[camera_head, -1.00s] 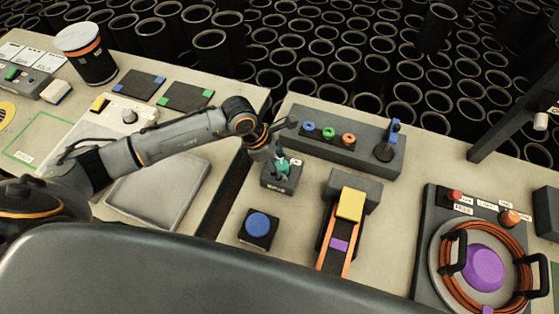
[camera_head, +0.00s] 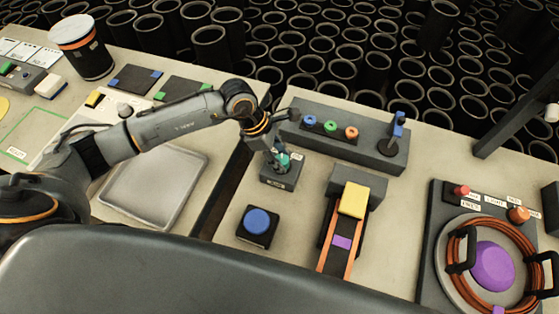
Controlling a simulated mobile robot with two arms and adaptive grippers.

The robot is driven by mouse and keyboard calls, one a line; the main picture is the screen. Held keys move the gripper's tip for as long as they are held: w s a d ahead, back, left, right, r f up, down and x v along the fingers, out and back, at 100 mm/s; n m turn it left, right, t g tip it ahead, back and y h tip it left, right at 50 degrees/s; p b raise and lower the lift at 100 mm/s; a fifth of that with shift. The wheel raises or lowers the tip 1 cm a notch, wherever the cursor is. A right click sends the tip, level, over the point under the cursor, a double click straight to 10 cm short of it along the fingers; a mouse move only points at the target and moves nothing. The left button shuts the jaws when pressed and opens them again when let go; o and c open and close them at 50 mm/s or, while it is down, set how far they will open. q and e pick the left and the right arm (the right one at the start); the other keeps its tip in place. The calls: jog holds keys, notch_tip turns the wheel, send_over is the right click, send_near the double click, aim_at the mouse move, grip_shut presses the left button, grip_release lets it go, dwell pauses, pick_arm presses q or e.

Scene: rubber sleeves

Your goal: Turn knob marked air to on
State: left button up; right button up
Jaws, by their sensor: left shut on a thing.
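A teal knob (camera_head: 283,160) sits on top of a small dark grey box (camera_head: 278,179) on the right-hand table. The box has a small label on its front and a pale label at the top right, both too small to read. My left gripper (camera_head: 281,162) comes down from above and is shut on the teal knob, hiding part of it. My right gripper is not in view.
A blue button (camera_head: 257,222) stands just in front of the box. A panel with coloured rings (camera_head: 330,127) and a blue lever (camera_head: 397,130) lies behind. A ramp with a yellow block (camera_head: 353,200) is to the right. A gap separates the tables.

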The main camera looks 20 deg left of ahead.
pick_arm(q)
jog(key=m+g+b, duration=0.1)
jog(key=m+b, duration=0.1)
jog(key=b, duration=0.2)
jog(key=m+g+b, duration=0.1)
jog(key=m+b, duration=0.2)
jog(key=b, duration=0.2)
jog(key=m+g+b, duration=0.1)
jog(key=m+b, duration=0.2)
jog(key=b, duration=0.1)
jog(key=shift+w+f+y, duration=0.2)
jog(key=shift+f+y, duration=0.1)
jog(key=shift+y, duration=0.1)
jog(key=shift+r+m+g+b, duration=0.2)
jog(key=shift+m+g+b, duration=0.1)
jog(key=shift+m+b, duration=0.85)
jog(key=shift+d, duration=0.1)
jog(key=o, duration=1.2)
jog(key=shift+c, duration=0.2)
jog(key=shift+r, duration=0.1)
jog(key=shift+r, duration=0.1)
jog(key=v, duration=1.2)
jog(key=shift+w+d, duration=0.1)
jog(key=shift+d, duration=0.1)
